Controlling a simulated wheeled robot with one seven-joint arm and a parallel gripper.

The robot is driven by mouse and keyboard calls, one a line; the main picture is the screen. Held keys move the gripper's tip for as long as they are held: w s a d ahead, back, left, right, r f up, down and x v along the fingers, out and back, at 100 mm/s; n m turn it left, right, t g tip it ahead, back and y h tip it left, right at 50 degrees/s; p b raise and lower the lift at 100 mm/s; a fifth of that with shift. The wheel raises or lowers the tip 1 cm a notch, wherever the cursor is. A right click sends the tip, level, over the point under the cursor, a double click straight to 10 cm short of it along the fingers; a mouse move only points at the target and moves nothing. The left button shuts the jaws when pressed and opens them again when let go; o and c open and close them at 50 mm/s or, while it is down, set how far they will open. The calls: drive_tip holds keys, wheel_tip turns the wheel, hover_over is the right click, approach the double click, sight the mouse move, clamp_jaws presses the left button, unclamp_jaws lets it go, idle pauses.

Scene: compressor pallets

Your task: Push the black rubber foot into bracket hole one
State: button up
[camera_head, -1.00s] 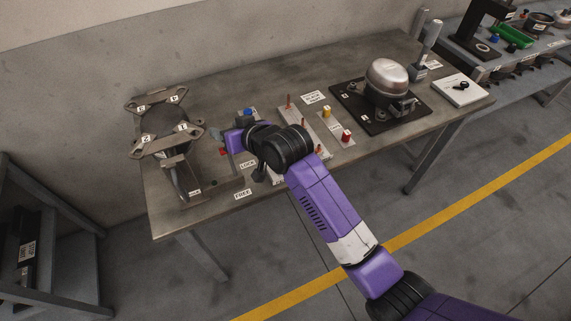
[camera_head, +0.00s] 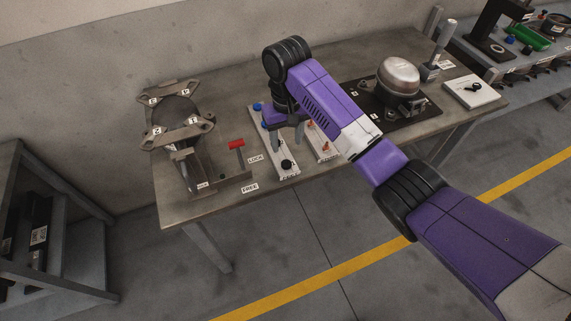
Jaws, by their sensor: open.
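The black rubber foot (camera_head: 287,166) sits near the front end of a light strip (camera_head: 290,175) on the bench. A blue foot (camera_head: 258,107) is at the strip's back end. The clamped bracket (camera_head: 204,123) is at the left, with number tags; the tag reading 1 (camera_head: 191,121) is on its right front part. The hole itself is too small to make out. My gripper (camera_head: 287,142) points down over the strip, behind the black foot and apart from it. Its fingers are open, with nothing seen between them.
A red-handled lever (camera_head: 236,144) stands between bracket and strip, by the LOCK (camera_head: 255,159) and FREE (camera_head: 250,188) labels. A plate with copper-coloured pins (camera_head: 323,148) is right of the strip. A silver compressor (camera_head: 398,75) stands on a black base (camera_head: 428,108) farther right.

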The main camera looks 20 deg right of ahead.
sight(286, 163)
drive_tip(key=shift+f, duration=0.1)
wheel_tip(286, 163, down, 8)
drive_tip(key=b, duration=0.6)
drive_tip(key=shift+r, duration=0.25)
drive_tip(key=shift+f, duration=0.7)
drive_tip(key=shift+r+p, duration=0.1)
drive_tip(key=shift+p, duration=0.55)
idle(0.5)
clamp_jaws()
idle(1.6)
drive_tip(key=shift+r+p, duration=2.9)
drive_tip(key=shift+r, duration=0.05)
